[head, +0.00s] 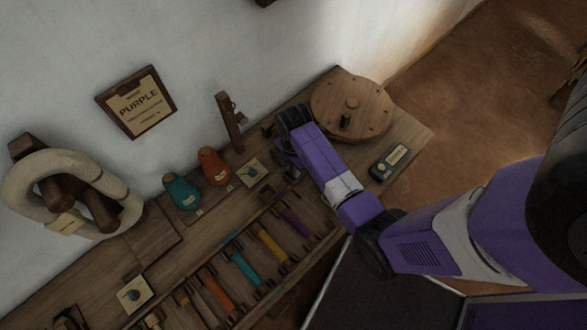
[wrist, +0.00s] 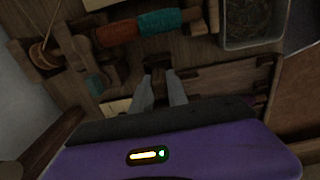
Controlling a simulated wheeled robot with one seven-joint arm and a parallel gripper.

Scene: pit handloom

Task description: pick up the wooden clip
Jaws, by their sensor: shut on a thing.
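My gripper (wrist: 159,77) shows in the wrist view, with its two grey fingers reaching up the middle of the picture. It is shut on a small dark brown wooden piece between the fingertips, which looks like the wooden clip (wrist: 158,83). Much of the clip is hidden by the fingers, and its outline is dim. In the head view my gripper (head: 284,157) is over the bench near the wall, left of the round wooden disc. My wrist covers most of it there, and I cannot make out the clip in that view.
The wooden bench (head: 405,125) carries a round wooden disc (head: 330,98), a small dark device (head: 390,162), teal (head: 181,191) and orange (head: 213,167) cones, and a rack with coloured bobbins (head: 244,268). A wooden post (head: 230,122) stands near the wall.

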